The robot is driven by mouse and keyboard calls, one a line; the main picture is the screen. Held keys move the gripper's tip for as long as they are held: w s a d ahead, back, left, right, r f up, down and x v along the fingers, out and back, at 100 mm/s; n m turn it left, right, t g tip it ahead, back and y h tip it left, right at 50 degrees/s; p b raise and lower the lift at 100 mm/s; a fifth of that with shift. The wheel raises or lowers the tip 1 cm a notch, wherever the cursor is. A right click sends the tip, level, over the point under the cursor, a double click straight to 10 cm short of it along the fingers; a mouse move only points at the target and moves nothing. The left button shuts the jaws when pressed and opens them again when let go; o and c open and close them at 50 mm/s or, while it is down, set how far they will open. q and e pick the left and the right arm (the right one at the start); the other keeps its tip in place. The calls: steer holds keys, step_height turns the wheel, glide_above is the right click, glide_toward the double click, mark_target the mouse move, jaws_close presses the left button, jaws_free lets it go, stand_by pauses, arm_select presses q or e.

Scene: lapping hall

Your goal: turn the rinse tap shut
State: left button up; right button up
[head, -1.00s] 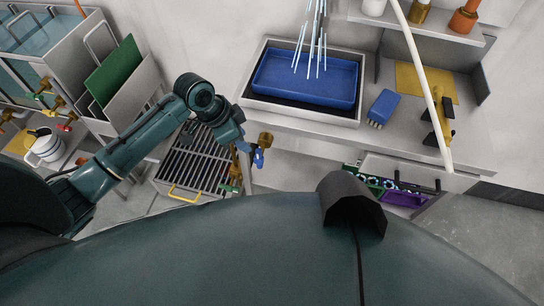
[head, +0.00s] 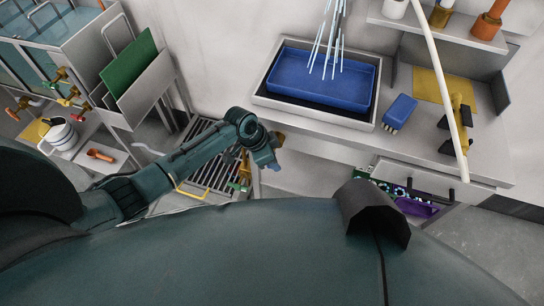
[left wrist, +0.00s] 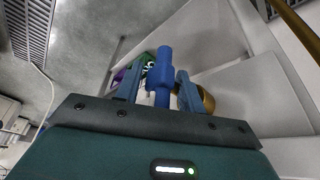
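A brass tap (head: 280,138) with a blue lever is at the front left of the sink counter, mostly covered by my left arm in the head view. In the left wrist view the blue lever (left wrist: 161,75) stands between the two blue fingers of my left gripper (left wrist: 158,92), with brass (left wrist: 207,98) behind it. The fingers are open around the lever, with a narrow gap showing on each side. Water streams (head: 328,40) run down into a blue tub (head: 322,78) in the sink. My right gripper is not in view.
A slatted grate (head: 212,170) with a yellow handle lies below my left arm. A counter (head: 395,150) carries a blue brush (head: 400,111). An open drawer (head: 432,178) juts out below it. Several other coloured taps (head: 66,90) and a white mug (head: 62,135) are at the left.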

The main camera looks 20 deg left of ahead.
arm_select(q)
steer(key=shift+c, duration=1.4)
jaws_close()
